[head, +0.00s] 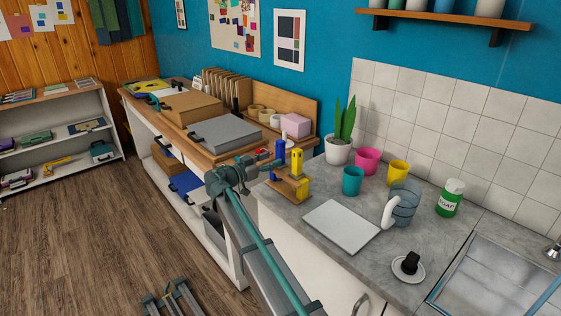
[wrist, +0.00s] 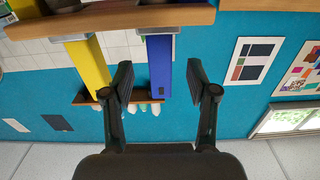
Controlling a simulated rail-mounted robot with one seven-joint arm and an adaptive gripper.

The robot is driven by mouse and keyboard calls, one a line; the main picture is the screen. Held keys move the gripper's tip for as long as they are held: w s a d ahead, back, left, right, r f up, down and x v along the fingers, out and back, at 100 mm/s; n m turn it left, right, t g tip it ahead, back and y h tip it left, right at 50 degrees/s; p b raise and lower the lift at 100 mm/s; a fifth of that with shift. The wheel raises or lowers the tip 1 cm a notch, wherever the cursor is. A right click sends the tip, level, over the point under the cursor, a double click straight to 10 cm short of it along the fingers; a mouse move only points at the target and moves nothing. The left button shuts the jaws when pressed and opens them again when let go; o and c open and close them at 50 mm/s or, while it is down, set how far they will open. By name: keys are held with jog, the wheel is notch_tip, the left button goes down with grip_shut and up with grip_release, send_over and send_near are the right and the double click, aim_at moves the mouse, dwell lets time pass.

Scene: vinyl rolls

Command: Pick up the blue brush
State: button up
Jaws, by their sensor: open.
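The blue brush (head: 280,151) stands upright at the back of a small wooden stand (head: 288,190) on the grey counter. The yellow brush (head: 297,163) stands beside it on the right. My gripper (head: 264,161) is just left of the stand, open and empty. In the wrist view, which looks upside down, the open gripper (wrist: 159,78) has the blue brush (wrist: 159,58) in line between its two fingers. No clear contact shows. The yellow brush (wrist: 87,62) is outside the left finger. The wooden stand (wrist: 120,20) crosses the top of that view.
A teal cup (head: 352,181), pink pot (head: 367,160), yellow cup (head: 398,171) and potted plant (head: 338,150) stand right of the stand. A pale board (head: 341,226) lies in front. A wooden bench with a grey box (head: 225,138) is behind on the left.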

aim_at(277, 156)
jog(key=p+x, duration=0.2)
jog(key=x, duration=0.2)
jog(key=shift+w+r, duration=0.1)
jog(key=shift+w+d, duration=0.3)
jog(key=shift+d, duration=0.05)
grip_shut()
